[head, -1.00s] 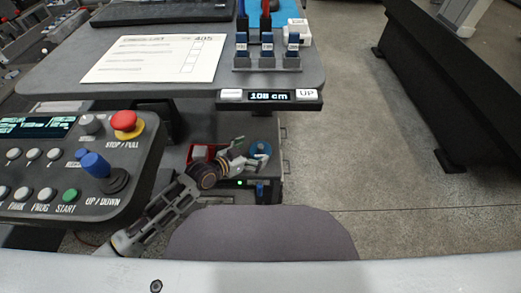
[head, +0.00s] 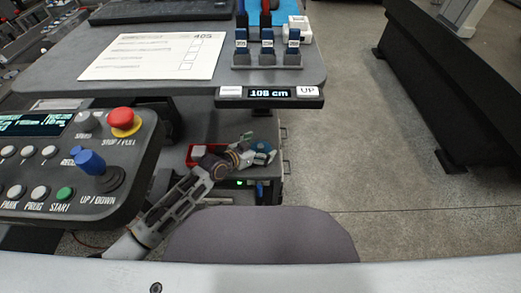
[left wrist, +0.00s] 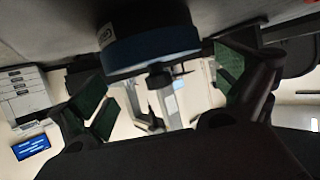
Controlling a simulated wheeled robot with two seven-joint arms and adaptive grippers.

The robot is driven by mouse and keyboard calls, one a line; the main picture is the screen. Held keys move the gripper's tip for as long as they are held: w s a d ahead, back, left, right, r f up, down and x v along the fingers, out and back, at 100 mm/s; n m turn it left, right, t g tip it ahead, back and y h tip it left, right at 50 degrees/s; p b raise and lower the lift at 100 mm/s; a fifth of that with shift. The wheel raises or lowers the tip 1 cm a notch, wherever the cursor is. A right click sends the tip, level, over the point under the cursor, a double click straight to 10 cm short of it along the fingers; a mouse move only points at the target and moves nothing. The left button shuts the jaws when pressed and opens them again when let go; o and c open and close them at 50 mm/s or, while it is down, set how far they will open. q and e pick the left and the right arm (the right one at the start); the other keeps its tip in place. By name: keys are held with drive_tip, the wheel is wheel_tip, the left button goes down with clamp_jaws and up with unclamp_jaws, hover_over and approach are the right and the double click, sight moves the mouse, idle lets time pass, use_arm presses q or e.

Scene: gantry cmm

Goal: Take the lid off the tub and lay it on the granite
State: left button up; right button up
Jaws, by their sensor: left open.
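A round blue object (head: 263,147), which looks like the tub or its lid, lies on a low surface under the desk in the head view. In the left wrist view a dark cylinder with a blue band (left wrist: 152,50) and a small pale label shows near the top. I cannot tell where lid and tub meet. My left gripper (head: 252,157) is right beside the blue object. Its green-padded fingers (left wrist: 168,88) are spread wide and empty, with the cylinder between and beyond them. Contact is not clear. The granite cannot be made out for certain. My right gripper is not in view.
A red bin (head: 195,158) stands left of the gripper. The desk (head: 200,85) overhangs the area, with a height display (head: 268,95) on its edge. A control panel (head: 70,165) with a red stop button (head: 124,120) is at the left.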

sight(261, 146)
use_arm(q)
drive_tip(key=c, duration=1)
drive_tip(key=shift+r, duration=0.2)
drive_tip(key=shift+c, duration=0.2)
drive_tip(key=shift+r, duration=0.45)
drive_tip(key=shift+r+p, duration=1.1)
drive_tip(key=shift+r, duration=3.3)
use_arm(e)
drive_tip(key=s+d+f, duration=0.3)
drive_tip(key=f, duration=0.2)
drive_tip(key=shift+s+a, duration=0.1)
